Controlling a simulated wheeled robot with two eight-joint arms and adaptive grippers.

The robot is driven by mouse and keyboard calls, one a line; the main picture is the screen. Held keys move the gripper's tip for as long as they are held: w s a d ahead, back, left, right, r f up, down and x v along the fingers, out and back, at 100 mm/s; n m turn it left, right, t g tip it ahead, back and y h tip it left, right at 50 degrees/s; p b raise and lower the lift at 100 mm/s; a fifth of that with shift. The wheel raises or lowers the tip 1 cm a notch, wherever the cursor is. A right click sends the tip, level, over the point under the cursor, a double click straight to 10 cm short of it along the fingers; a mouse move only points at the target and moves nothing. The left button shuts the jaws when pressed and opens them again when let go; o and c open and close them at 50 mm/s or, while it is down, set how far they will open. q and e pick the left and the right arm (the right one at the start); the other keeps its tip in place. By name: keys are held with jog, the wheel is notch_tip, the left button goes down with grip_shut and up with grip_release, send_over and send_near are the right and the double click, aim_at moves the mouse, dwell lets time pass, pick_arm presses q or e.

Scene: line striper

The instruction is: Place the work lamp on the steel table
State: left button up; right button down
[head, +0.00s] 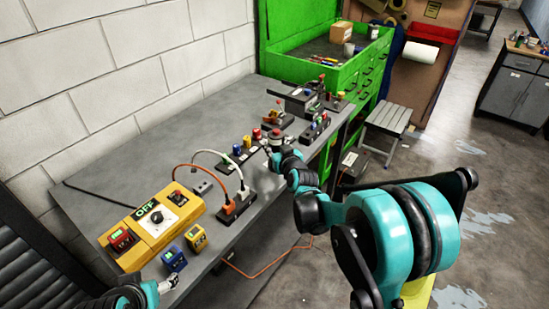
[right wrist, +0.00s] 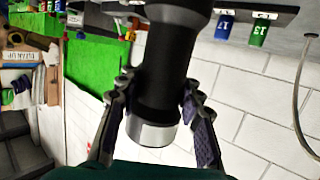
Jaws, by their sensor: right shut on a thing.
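The work lamp (right wrist: 168,70), a black cylinder with a pale end cap, fills the middle of the right wrist view. My right gripper (right wrist: 156,100) is shut on it, with a purple-padded finger on each side. In the head view my right arm reaches over the right part of the grey steel table (head: 185,105); the lamp cannot be made out clearly there. My left gripper (head: 169,285) is at the lower left, by the table's near end; its finger opening is too small to read.
A yellow switch box (head: 150,228), sockets with orange and white cables (head: 236,205), and several small switches stand along the table. Its back left surface is bare. A green tool cabinet (head: 330,70) stands at the far end, with a grey stool (head: 388,118) beside it.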

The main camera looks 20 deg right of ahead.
pick_arm(q)
jog(key=shift+f+b, duration=0.95)
jog(key=shift+f, duration=0.05)
pick_arm(e)
jog(key=shift+f, duration=1.95)
pick_arm(q)
jog(key=shift+f, duration=0.15)
pick_arm(e)
jog(key=shift+f, duration=0.15)
jog(key=c, duration=1)
grip_release()
